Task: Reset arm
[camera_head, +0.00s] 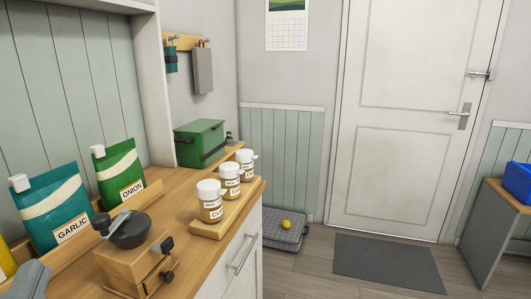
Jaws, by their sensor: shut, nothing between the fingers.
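My gripper does not show in the head view, and no part that is surely my arm is in sight. A grey shape (31,281) is cut off at the bottom left corner; I cannot tell what it is. The wooden counter (185,195) fills the lower left. On it stands a wooden hand grinder (135,262) with a dark bowl and crank. Behind it are a teal GARLIC bag (50,208) and a green ONION bag (119,170), both upright.
Three white-capped jars (211,203) stand in a wooden holder at the counter's right edge. A green box (199,143) is behind. A mat (385,262) lies before the closed door (400,120). A blue bin (517,181) is right.

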